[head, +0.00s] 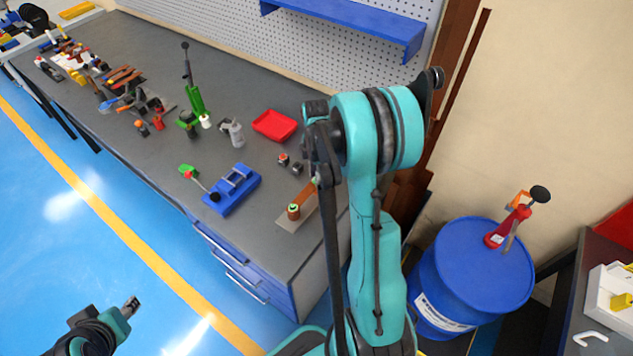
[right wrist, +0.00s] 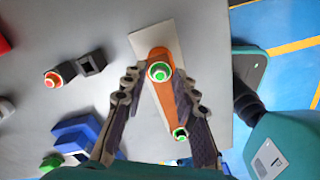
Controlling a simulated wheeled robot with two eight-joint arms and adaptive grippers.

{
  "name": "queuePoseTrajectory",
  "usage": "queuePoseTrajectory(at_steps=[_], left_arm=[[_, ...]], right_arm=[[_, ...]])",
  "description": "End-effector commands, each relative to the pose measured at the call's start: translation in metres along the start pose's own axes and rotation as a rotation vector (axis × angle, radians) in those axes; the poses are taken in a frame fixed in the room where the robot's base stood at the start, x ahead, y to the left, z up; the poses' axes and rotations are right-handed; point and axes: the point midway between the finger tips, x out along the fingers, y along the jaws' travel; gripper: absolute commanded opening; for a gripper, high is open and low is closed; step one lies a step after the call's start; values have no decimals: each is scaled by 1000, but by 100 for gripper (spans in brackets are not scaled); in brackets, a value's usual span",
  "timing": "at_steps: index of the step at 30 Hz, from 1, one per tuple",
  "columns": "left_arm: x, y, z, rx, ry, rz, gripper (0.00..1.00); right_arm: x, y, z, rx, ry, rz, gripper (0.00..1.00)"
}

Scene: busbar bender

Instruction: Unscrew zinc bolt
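A copper-coloured bar (right wrist: 164,96) lies on a pale plate (right wrist: 144,42) on the grey bench; the bar also shows in the head view (head: 302,197). A round bolt-like top with a green ring (right wrist: 159,72) sits at one end of the bar, and a smaller one (right wrist: 179,134) at the other. I cannot tell which is zinc. My right gripper (right wrist: 160,82) is open and empty, its fingers spread either side of the bar in the wrist view; its height above the bar is unclear. My left gripper (head: 131,306) is off the bench, over the floor, its fingers too small to read.
A blue fixture (head: 233,189), a red tray (head: 274,125) and a green lever tool (head: 194,98) stand farther left. A blue barrel (head: 475,265) stands right of the bench.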

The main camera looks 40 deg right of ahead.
Motion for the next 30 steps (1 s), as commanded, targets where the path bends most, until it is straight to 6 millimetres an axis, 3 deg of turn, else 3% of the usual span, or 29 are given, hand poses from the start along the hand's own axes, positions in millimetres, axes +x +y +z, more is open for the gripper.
queuePoseTrajectory(at_steps=[3,6,13,23,30], left_arm=[[0,0,0,0,0,0,40],[0,0,0,0,0,0,40],[1,0,1,0,0,0,40],[9,0,7,0,0,0,40],[9,0,6,0,0,0,40]], right_arm=[[0,0,0,0,0,0,26],[0,0,0,0,0,0,0],[0,0,0,-40,0,0,0],[1,0,0,-470,0,0,0],[0,0,0,-503,0,0,0]])
